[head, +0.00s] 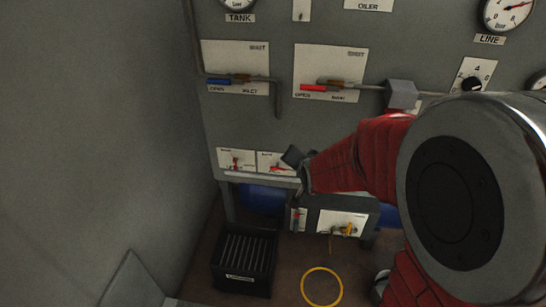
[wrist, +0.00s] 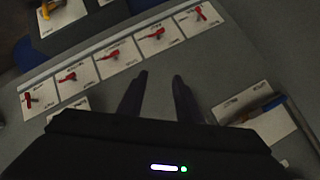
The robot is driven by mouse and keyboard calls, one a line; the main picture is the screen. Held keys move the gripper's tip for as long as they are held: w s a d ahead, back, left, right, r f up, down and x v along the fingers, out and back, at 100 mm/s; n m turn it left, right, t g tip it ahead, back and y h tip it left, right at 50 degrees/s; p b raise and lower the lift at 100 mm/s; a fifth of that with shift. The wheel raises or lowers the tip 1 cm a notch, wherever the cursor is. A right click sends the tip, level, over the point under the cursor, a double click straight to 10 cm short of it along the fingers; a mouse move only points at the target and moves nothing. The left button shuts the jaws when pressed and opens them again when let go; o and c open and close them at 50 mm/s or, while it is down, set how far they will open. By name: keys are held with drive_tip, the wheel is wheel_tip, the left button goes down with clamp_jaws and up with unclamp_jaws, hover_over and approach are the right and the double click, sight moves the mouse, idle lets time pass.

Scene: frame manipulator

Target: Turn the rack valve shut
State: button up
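A row of small white plates with red valve handles runs diagonally across the wrist view, with handles including a left one (wrist: 30,102), a middle one (wrist: 113,56) and an upper right one (wrist: 200,14). Their labels are too small to read, so I cannot tell which is the rack valve. In the head view two plates show low on the panel, with a left red handle (head: 236,162) and a right red handle (head: 279,166); my arm hides the others. My gripper (wrist: 161,78) is open and empty, with its fingertips apart from the handles.
Above the row are a blue-handled valve (head: 219,82) and a red-handled valve (head: 314,88) with pipes. Below are a yellow-handled valve (head: 347,229), a black slatted crate (head: 243,284) and a yellow ring (head: 322,303) on the floor. A grey wall closes the left side.

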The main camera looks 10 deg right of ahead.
drive_tip(key=w+f+m+t, duration=0.2)
drive_tip(key=w+f+m, duration=0.2)
drive_tip(key=w+f, duration=0.45)
drive_tip(key=m+t+y, duration=0.1)
drive_tip(key=m+t, duration=0.2)
drive_tip(key=m, duration=0.2)
approach(277, 169)
drive_tip(key=v, duration=0.5)
drive_tip(key=shift+s+d+f+y, duration=0.2)
drive_tip(key=shift+d+f+y, duration=0.1)
drive_tip(key=shift+f, duration=0.2)
drive_tip(key=shift+w, duration=0.15)
drive_tip(key=x, duration=1.3)
drive_tip(key=shift+w, duration=0.3)
drive_tip(key=shift+c, duration=0.3)
